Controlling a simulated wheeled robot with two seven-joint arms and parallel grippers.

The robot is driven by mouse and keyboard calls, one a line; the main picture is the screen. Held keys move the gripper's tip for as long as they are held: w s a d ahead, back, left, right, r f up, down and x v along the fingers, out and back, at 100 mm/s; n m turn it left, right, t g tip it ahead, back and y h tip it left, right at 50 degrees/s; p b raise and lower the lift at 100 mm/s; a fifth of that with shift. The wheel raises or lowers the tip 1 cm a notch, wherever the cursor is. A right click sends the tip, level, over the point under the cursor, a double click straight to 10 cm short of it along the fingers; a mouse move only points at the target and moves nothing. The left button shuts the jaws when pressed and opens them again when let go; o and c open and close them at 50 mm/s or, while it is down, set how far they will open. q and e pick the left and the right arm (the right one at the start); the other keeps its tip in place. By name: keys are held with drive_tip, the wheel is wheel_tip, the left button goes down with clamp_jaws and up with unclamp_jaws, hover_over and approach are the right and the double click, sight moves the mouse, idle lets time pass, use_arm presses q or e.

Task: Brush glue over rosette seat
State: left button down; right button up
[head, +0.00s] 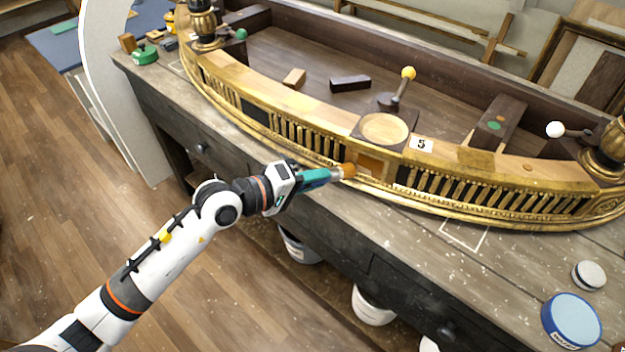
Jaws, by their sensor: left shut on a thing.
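The curved gilt console (300,125) lies across the workbench, with a row of small gilt balusters along its front. A square amber-brown patch (370,165) sits in the middle of its front face. Above it is a pale round wooden disc (385,128). I cannot tell for sure which of these is the rosette seat. My left gripper (297,181) is shut on a teal-handled brush (316,178), held sideways with its amber bristles (346,170) pointing right. The bristle end is just left of the patch; I cannot tell whether it touches. My right gripper is not in view.
A number 5 card (422,144) lies right of the disc. A yellow-knobbed lever (403,85) stands behind it, and a white-knobbed one (556,129) at the right. A blue-rimmed tub (571,320) and a small jar (589,275) stand on the workbench (500,265) at front right.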

use_arm(q)
drive_tip(key=d, duration=0.1)
drive_tip(key=s+d+p, duration=0.1)
drive_tip(key=d, duration=0.1)
drive_tip(key=s+d, duration=0.1)
drive_tip(key=shift+d+p, duration=0.3)
drive_tip(key=shift+s, duration=0.1)
drive_tip(key=s+a, duration=0.2)
drive_tip(key=s, duration=0.3)
drive_tip(key=shift+s+a, duration=0.2)
drive_tip(key=shift+s, duration=0.05)
drive_tip(key=shift+s, duration=0.1)
idle(0.4)
drive_tip(key=s, duration=0.1)
drive_tip(key=s+a, duration=0.1)
drive_tip(key=shift+s, duration=0.3)
